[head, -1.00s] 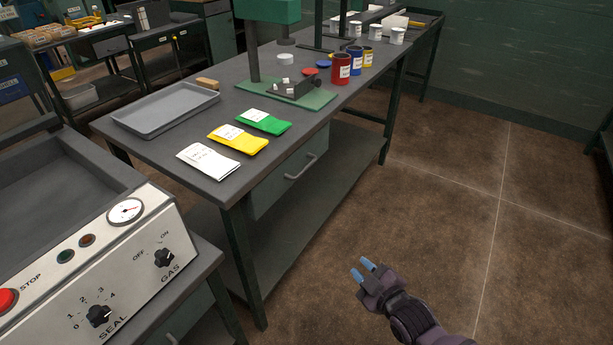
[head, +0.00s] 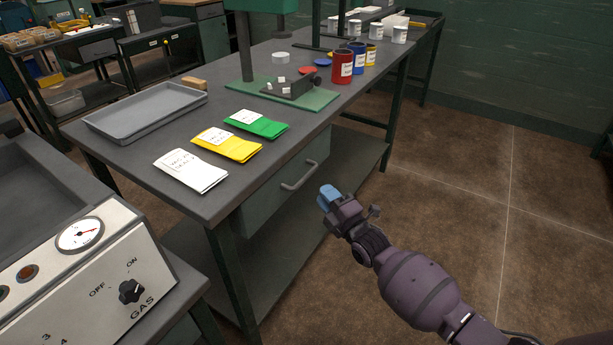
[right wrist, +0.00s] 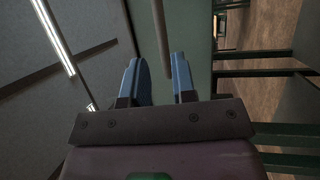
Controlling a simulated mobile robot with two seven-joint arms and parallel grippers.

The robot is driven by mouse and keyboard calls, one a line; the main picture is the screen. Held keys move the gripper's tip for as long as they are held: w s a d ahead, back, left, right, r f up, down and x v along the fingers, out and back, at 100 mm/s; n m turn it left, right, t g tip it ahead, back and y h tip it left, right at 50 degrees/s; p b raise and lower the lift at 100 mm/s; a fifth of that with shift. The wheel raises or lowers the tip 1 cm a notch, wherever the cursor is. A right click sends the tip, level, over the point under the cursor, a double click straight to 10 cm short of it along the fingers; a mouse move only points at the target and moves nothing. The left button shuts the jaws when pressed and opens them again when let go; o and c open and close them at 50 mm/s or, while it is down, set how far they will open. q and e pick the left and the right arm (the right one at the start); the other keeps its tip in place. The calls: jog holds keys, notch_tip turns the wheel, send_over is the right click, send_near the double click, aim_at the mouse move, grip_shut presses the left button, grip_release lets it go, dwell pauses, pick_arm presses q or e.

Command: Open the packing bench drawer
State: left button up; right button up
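The packing bench drawer (head: 283,192) has a green front under the bench's dark top and appears closed. In the right wrist view, the blue fingers of my right gripper (right wrist: 160,82) are spread with an empty gap. The handle (right wrist: 160,38) shows as a bar beyond that gap, with the green drawer front (right wrist: 195,35) beside it. My left gripper is not in view.
White, yellow and green packets (head: 228,144), a grey tray (head: 146,110) and paint cans lie or stand on the bench top (head: 185,205). A lower shelf (head: 270,262) runs under the drawer. The floor at right is clear.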

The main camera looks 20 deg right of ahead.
aim_at(307, 175)
jog(key=shift+b+x, duration=0.85)
jog(key=shift+x, duration=3.45)
jog(key=shift+f, duration=0.15)
grip_shut()
